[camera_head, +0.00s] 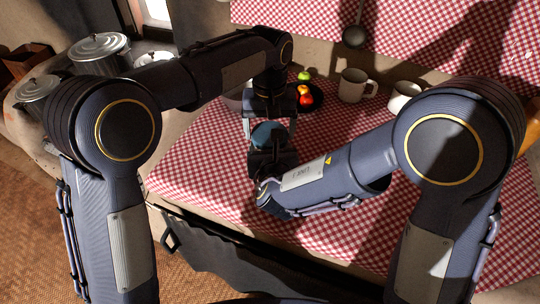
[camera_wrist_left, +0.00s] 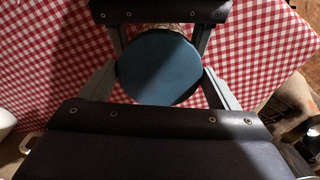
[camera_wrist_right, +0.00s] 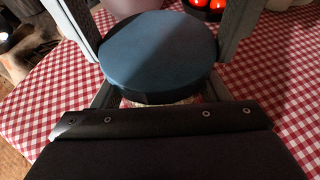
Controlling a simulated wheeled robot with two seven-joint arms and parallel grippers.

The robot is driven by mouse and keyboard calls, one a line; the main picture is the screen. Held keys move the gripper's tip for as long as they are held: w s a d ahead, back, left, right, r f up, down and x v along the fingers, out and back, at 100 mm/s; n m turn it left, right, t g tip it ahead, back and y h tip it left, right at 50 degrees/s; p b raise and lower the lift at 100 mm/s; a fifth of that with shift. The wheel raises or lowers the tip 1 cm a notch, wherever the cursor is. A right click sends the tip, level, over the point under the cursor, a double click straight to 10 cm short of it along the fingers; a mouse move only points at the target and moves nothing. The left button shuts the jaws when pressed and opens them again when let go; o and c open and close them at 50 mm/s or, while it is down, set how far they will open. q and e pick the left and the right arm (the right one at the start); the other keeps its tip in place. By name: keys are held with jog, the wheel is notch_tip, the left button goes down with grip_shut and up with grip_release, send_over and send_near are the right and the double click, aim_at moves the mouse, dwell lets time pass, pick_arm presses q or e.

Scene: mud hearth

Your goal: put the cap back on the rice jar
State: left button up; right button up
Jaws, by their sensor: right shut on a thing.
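The blue cap (camera_wrist_right: 158,52) lies flat over the top of the rice jar (camera_wrist_right: 165,102); it also shows in the left wrist view (camera_wrist_left: 157,66) and the head view (camera_head: 268,135). Only a sliver of the jar shows under the cap, so I cannot tell how the cap sits on its mouth. My left gripper (camera_head: 271,128) points down from above, its fingers open on either side of the cap, very close to its edge. My right gripper (camera_wrist_right: 160,95) comes in low from the front and is shut on the jar below the cap; its fingertips are partly hidden.
Behind the grippers are a dark plate (camera_head: 316,98) of red and green fruit, a pale bowl (camera_head: 237,99) and two mugs (camera_head: 354,85). Lidded metal pots (camera_head: 99,52) stand at the left. The checked table (camera_head: 205,165) is clear at its left front.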

pick_arm(q)
jog(key=shift+c, duration=1.1)
jog(key=m, duration=0.3)
jog(key=shift+c, duration=0.2)
jog(key=o, duration=1)
jog(key=shift+r, duration=2.25)
notch_tip(320, 180, up, 12)
